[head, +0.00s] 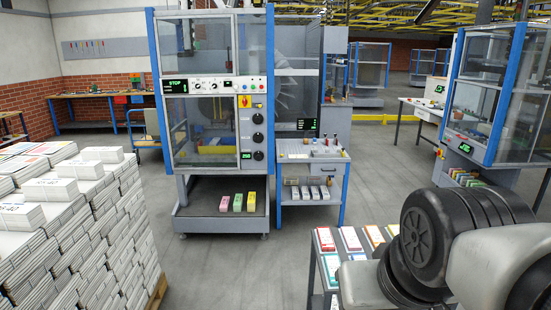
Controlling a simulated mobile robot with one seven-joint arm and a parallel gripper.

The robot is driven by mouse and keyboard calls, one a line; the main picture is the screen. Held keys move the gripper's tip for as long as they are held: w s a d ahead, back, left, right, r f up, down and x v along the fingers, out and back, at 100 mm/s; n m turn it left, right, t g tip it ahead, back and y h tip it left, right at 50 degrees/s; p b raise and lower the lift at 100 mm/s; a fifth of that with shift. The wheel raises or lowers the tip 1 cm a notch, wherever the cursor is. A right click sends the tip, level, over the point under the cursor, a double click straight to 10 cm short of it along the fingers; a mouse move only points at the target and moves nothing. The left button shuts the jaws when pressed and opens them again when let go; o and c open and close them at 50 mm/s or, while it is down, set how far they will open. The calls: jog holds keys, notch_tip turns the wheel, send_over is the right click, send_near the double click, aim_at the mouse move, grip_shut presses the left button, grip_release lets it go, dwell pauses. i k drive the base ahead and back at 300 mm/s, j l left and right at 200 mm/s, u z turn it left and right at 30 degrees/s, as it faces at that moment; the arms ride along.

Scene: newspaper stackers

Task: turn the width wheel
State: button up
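The blue-framed stacker machine (268,55) stands in the middle of the head view. Its right-hand control column carries an upper black wheel (257,118), a middle black wheel (258,137) and a lower black wheel (258,155). A small green display (246,155) sits beside the lower one. The labels are too small to read, so I cannot tell which is the width wheel. A red and yellow switch (245,101) is above them. My arm fills the lower right, well apart from the wheels. My gripper is not in view.
Paper stacks (75,220) on a pallet stand at the left. A small side table (310,158) adjoins the machine's right side. A table with coloured packs (325,240) is near my arm. Another blue-framed machine (507,85) stands at right. Floor before the central machine is clear.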

aim_at(258, 156)
jog(key=i+j+u, duration=0.2)
jog(key=i+j, duration=0.25)
jog(key=i+j+u, duration=0.2)
jog(key=i+j, duration=0.15)
jog(key=i, duration=0.15)
jog(key=i+j+u, duration=0.2)
jog(key=i, duration=0.3)
jog(key=i+z, duration=0.3)
jog(key=i, duration=0.35)
jog(key=i+z, duration=0.35)
jog(key=i, duration=0.3)
jog(key=i+j+z, duration=0.3)
jog(key=i, duration=0.35)
jog(key=i+j+z, duration=0.35)
jog(key=i+j, duration=0.15)
jog(key=i+j+z, duration=0.3)
jog(key=i+j, duration=0.3)
